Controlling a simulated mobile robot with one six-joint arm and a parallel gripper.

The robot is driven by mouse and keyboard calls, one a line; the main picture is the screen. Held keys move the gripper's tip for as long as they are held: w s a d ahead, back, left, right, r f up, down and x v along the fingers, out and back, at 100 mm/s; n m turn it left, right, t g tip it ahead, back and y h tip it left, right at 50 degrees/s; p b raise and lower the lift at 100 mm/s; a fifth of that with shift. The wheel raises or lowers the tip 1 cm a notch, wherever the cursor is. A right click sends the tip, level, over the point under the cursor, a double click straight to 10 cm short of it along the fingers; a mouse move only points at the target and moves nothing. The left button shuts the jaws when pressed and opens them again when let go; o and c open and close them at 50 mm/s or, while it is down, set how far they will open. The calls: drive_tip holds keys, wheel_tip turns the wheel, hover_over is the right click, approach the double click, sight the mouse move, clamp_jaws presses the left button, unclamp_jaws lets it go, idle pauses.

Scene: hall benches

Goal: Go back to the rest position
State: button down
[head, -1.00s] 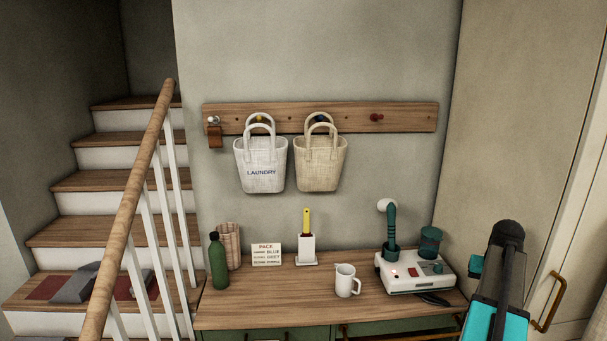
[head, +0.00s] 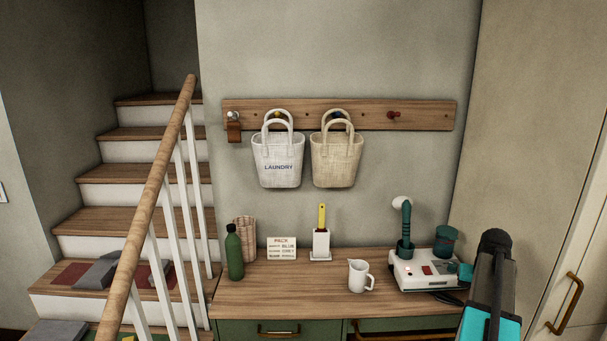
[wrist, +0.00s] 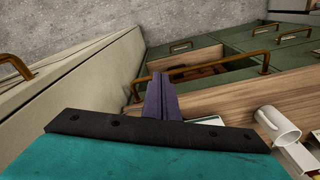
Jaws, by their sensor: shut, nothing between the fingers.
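My gripper (wrist: 162,97) shows in the wrist view as two dark purple fingers pressed together with nothing between them. It is above the floor in front of the bench, near the cabinet wall. In the head view my arm rises at the lower right, in front of the bench's right end; the fingers cannot be made out there. The wooden bench top (head: 290,290) has green drawers under it. In the wrist view a drawer (wrist: 190,62) stands open beyond my fingertips.
On the bench stand a green bottle (head: 235,255), a white jug (head: 359,276) and a white machine (head: 425,273) with teal parts. Two baskets (head: 277,162) (head: 337,162) hang from the peg rail (head: 430,115). Stairs (head: 120,172) with a banister are at left, a tall cabinet (head: 540,150) at right.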

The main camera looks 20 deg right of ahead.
drive_tip(key=w+a+f+n+g+y+b, duration=0.1)
drive_tip(key=w+a+f, duration=0.3)
drive_tip(key=a+f, duration=0.4)
drive_tip(key=w+a+f+n+g+y+b, duration=0.1)
drive_tip(key=w+a+f+n, duration=0.15)
drive_tip(key=a+f, duration=0.5)
drive_tip(key=a+f+n+g+b, duration=0.2)
drive_tip(key=a+f, duration=1.2)
drive_tip(key=a, duration=0.3)
drive_tip(key=s+a+f+n+g+b, duration=0.2)
drive_tip(key=s+a+f, duration=0.8)
drive_tip(key=a+f, duration=0.3)
drive_tip(key=s+a+f, duration=0.3)
drive_tip(key=s+a, duration=0.1)
drive_tip(key=s, duration=0.3)
drive_tip(key=s+a+f+h, duration=0.1)
drive_tip(key=s+a+f, duration=0.3)
drive_tip(key=s, duration=0.3)
drive_tip(key=shift+n+g+b, duration=0.35)
drive_tip(key=shift+n+g, duration=0.05)
drive_tip(key=shift+n, duration=0.05)
